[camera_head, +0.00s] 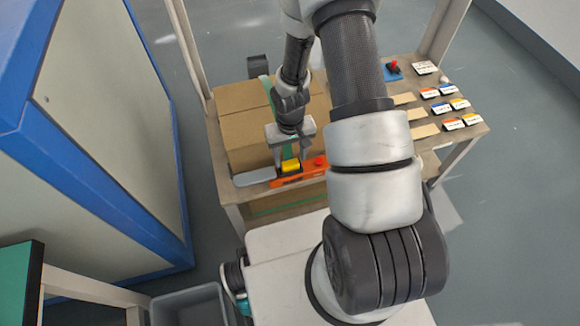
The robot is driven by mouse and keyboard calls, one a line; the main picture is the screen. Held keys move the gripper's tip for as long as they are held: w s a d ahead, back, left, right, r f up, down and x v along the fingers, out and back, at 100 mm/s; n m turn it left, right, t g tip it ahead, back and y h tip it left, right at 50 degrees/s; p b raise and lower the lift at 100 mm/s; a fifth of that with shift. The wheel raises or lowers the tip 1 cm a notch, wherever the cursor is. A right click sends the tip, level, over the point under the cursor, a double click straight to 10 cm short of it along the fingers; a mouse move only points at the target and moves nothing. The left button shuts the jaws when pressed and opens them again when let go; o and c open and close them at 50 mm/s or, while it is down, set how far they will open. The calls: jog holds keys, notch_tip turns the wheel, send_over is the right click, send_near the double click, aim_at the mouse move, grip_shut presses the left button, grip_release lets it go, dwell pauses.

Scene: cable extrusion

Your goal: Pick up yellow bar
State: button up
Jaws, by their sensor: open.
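A small yellow bar (291,166) lies near the front edge of the wooden table (240,194), just behind an orange strip-like piece (298,177). My gripper (290,157) points down right over the yellow bar, with its fingers apart. The fingertips are close to the bar, one on each side as seen here. I cannot tell whether they touch it. The bar's back part is partly hidden by the gripper.
A cardboard box (241,143) stands close behind and left of my gripper. A red knob (320,161) is just right of the bar, and a grey flat piece (255,177) is left. Several labelled blocks (454,123) line the table's right side. My arm hides the table's middle.

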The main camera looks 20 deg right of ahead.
notch_tip(320, 180, down, 2)
jog(key=shift+c, duration=0.3)
jog(key=c, duration=0.8)
jog(key=shift+o, duration=0.2)
jog(key=shift+r, duration=0.1)
